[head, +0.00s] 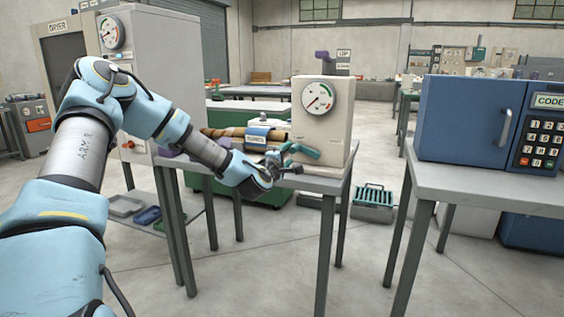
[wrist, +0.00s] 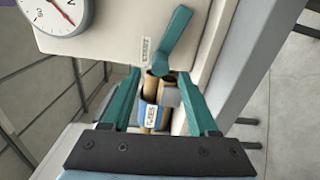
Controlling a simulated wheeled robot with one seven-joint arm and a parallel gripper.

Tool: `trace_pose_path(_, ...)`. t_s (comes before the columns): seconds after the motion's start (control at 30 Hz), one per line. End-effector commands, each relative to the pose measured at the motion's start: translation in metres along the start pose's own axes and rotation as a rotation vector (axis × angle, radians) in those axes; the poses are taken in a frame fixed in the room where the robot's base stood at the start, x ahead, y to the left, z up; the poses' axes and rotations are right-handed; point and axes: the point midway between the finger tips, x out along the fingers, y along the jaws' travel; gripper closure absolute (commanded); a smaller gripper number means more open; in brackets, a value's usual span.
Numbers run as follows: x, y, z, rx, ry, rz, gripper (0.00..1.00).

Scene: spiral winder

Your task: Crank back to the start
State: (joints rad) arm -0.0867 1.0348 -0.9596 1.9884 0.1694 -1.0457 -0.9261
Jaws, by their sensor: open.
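The spiral winder is a beige housing (head: 339,130) with a round gauge (head: 318,97), standing on a grey table. Its teal crank (head: 304,152) sticks out low on the front and also shows in the wrist view (wrist: 175,42), slanting from upper right to lower left. My gripper (head: 280,160) is at the crank. In the wrist view its teal fingers (wrist: 159,74) stand apart, with the crank's lower end near the fingertips. I cannot tell whether they touch.
A blue box (head: 463,115) with a keypad sits on a separate table (head: 490,188) at the right. A crate (head: 374,198) is on the floor between the tables. The front floor is clear.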

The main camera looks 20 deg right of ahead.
Motion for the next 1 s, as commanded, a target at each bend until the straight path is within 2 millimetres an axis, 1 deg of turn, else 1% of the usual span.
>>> trace_pose_path(0.03,-0.011,-0.002,0.0,0.001,-0.001,-0.002,0.4)
trace_pose_path(0.2,-0.042,-0.001,-0.001,0.002,0.0,-0.001,0.4)
trace_pose_path(0.3,-0.054,-0.001,0.0,0.001,0.0,-0.002,0.4)
trace_pose_path(0.4,-0.062,-0.001,0.0,0.001,0.0,-0.001,0.4)
trace_pose_path(0.53,-0.065,0.0,0.0,0.0,0.0,-0.001,0.4)
trace_pose_path(0.9,-0.065,-0.001,0.0,0.001,0.0,-0.001,0.4)
trace_pose_path(1.0,-0.067,-0.005,0.001,0.033,-0.011,-0.026,0.4)
